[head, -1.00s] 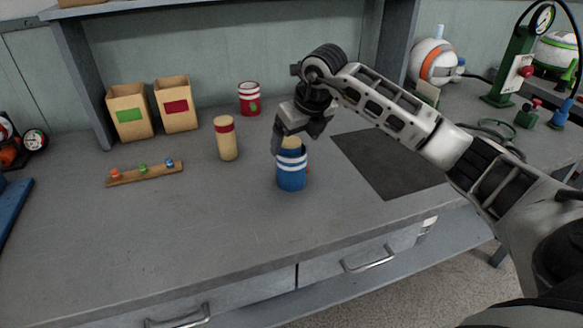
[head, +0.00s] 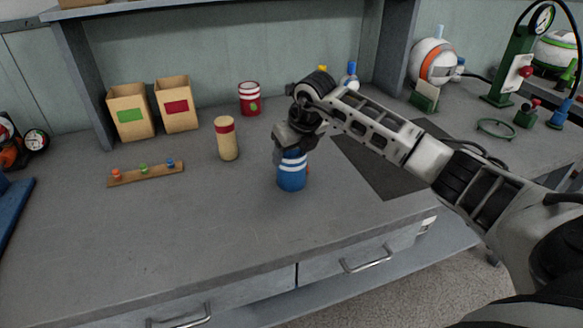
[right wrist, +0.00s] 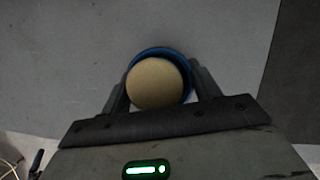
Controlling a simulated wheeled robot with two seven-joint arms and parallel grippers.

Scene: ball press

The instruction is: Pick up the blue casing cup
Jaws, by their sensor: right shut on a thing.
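The blue casing cup (head: 292,176), with white bands near its top, stands upright on the grey bench in the head view. In the right wrist view its blue rim (right wrist: 162,51) shows around a round tan piece (right wrist: 154,83) inside it. My right gripper (head: 291,152) is over the cup from above, its fingers on either side of the upper part, shut on it. In the right wrist view the fingers (right wrist: 160,95) flank the cup. The cup appears to rest on the bench. My left gripper is not in view.
A tan cylinder with a red band (head: 226,139) stands left of the cup. A red cup (head: 250,98) and two tan boxes (head: 128,112) stand behind. A wooden strip with colored pegs (head: 146,174) lies at left. A dark mat (head: 385,165) lies right. The front bench is clear.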

